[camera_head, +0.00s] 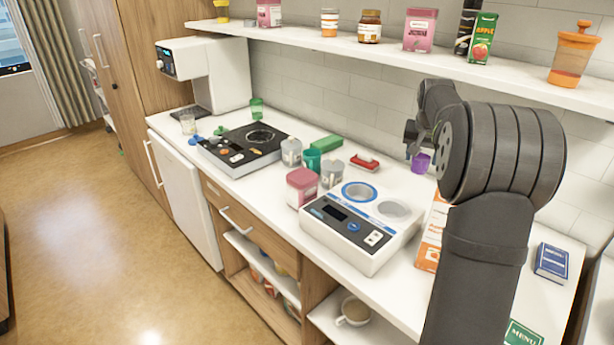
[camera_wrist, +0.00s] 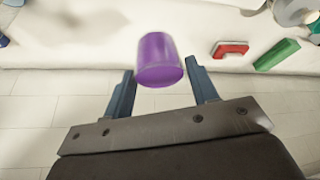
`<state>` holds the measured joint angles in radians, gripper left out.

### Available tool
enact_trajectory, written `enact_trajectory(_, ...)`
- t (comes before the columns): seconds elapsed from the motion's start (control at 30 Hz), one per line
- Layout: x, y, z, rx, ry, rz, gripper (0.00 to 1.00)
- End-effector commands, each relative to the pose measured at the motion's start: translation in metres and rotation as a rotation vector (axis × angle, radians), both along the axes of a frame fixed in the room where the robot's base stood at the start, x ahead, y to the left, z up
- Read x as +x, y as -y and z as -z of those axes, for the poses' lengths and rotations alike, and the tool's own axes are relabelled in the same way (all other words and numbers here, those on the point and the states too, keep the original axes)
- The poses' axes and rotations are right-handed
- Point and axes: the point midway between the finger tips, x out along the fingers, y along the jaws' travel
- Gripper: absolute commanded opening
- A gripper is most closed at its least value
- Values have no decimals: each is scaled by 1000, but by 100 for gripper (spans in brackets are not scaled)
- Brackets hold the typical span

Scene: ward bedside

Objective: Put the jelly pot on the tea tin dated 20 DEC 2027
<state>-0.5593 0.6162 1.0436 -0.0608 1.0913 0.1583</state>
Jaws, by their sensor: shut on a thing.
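A small purple pot, which I take for the jelly pot (camera_head: 420,163), is in my gripper (camera_head: 417,150), above the back right of the counter. In the wrist view the purple pot (camera_wrist: 160,62) sits between the two fingertips of my gripper (camera_wrist: 162,80), with gaps seeming to show beside it. Possible tea tins are a pink one (camera_head: 302,188) and grey-white ones (camera_head: 291,152) (camera_head: 331,174) on the counter. No date is readable on any of them, so I cannot tell which is dated 20 DEC 2027.
A white appliance with two round wells (camera_head: 362,244) stands right of the pink tin. A teal cup (camera_head: 312,160), a green block (camera_head: 327,143) and a red item (camera_head: 364,162) are close by. An orange-and-white box (camera_head: 433,232) stands right. A loaded shelf (camera_head: 390,56) runs above.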

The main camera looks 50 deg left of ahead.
Motion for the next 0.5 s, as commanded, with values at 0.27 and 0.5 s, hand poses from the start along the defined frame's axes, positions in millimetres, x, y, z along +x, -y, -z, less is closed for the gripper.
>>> enact_trajectory(0.27,-105,-97,-38,2,2,-284,29)
enact_trajectory(0.5,-161,-133,-55,0,0,-421,29)
